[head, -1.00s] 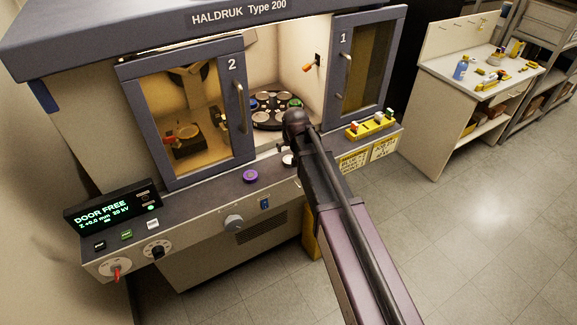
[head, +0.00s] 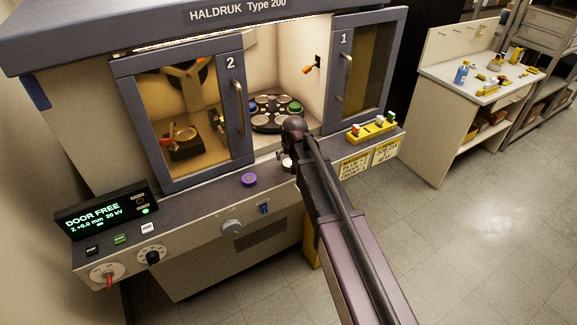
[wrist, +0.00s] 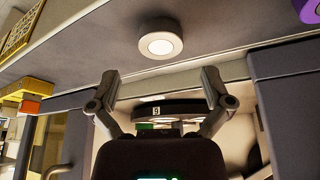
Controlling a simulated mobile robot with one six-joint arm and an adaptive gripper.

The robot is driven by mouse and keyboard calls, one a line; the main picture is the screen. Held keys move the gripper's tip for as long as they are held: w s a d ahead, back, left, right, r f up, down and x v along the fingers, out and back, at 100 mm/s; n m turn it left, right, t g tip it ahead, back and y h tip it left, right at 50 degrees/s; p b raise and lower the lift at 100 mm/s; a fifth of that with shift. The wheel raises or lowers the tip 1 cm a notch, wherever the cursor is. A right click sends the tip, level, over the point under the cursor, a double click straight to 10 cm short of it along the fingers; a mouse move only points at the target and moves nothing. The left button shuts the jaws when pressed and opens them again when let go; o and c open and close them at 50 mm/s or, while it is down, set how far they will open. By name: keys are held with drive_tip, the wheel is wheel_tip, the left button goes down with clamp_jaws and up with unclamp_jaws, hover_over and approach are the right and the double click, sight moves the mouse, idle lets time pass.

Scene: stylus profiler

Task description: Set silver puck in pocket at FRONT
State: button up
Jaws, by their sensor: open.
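The silver puck (wrist: 160,43) is a short round disc with a pale top, on the grey ledge in front of the open chamber. In the head view it is a small pale shape (head: 287,162) partly hidden by my arm's end. My gripper (wrist: 160,78) is open and empty, its two fingers spread, with the puck beyond the tips and apart from them. The dark round carousel (head: 277,127) is inside the chamber, with silver, blue and green pieces on it. My arm hides its near right part. I cannot make out the FRONT pocket.
A purple puck (head: 249,180) stands on the ledge to the left. A yellow rack (head: 371,131) with coloured pieces is on the right, above yellow labels (head: 355,163). Door 2 (head: 186,122) covers the chamber's left side. Door 1 (head: 366,72) stands at the right of the opening.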

sight(289, 162)
drive_tip(key=shift+b+x, duration=2.4)
drive_tip(key=shift+x, duration=0.25)
drive_tip(key=shift+r, duration=0.1)
drive_tip(key=c, duration=1.1)
drive_tip(key=shift+r, duration=0.15)
wheel_tip(289, 162, up, 3)
drive_tip(key=p, duration=0.3)
drive_tip(key=s+d, duration=0.2)
drive_tip(key=s, duration=0.3)
drive_tip(key=s+d+r+p, duration=0.1)
drive_tip(key=s+d, duration=0.1)
drive_tip(key=s, duration=0.2)
drive_tip(key=s+d+p, duration=0.1)
drive_tip(key=s+d, duration=0.1)
drive_tip(key=s, duration=0.3)
drive_tip(key=shift+s+d+r, duration=0.1)
drive_tip(key=shift+s+r, duration=0.25)
